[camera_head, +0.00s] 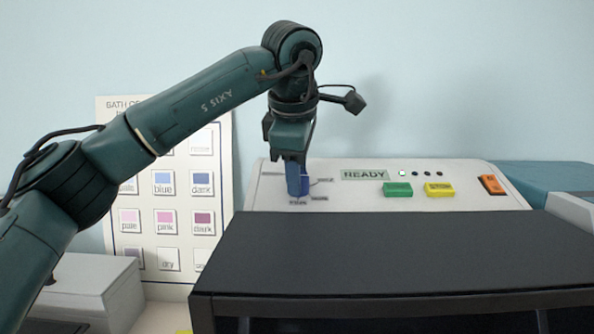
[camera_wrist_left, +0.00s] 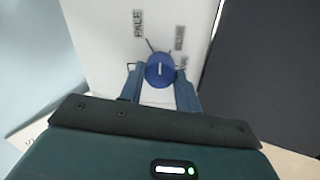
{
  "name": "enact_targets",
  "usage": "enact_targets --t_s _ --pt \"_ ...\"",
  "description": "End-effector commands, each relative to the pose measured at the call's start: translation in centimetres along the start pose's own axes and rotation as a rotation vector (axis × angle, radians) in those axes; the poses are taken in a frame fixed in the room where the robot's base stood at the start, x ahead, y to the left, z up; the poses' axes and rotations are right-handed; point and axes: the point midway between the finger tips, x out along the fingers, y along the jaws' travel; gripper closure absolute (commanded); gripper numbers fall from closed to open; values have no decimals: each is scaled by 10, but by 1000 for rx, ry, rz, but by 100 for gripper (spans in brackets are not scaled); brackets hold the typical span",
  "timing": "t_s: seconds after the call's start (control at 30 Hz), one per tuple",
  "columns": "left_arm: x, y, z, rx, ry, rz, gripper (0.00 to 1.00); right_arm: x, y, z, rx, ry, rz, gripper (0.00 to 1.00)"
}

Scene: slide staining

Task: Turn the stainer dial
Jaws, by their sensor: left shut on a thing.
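The stainer (camera_head: 400,258) stands at the right with a pale sloped control panel along its top. The blue dial is on the left part of that panel. In the left wrist view the dial (camera_wrist_left: 160,69) is a round blue knob with a white pointer mark, with labels around it, one reading PALE. My left gripper (camera_head: 297,184) reaches down onto the dial from above. Its two blue fingers, seen in the left wrist view (camera_wrist_left: 160,82), are shut on either side of the knob. In the head view the gripper mostly hides the dial. My right gripper is out of view.
The panel also has a READY display (camera_head: 365,175), a green button (camera_head: 397,190), a yellow button (camera_head: 439,190) and an orange switch (camera_head: 491,185). A chart of colour swatches (camera_head: 165,262) leans behind at left. A grey box (camera_head: 95,285) stands at lower left.

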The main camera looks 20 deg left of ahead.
Motion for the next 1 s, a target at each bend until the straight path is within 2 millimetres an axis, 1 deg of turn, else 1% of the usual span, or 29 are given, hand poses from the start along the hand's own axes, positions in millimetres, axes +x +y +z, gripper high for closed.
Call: enact_targets --t_s 0.2,0.5,0.7,1.0 --pt "-1 1 0 195 -9 -2 90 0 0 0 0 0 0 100" --pt "-1 2 -1 408 -18 -6 90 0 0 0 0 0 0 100" --pt "-1 2 -1 491 -21 -7 90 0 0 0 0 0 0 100" --pt "-1 2 0 536 -24 -7 90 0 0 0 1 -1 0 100"
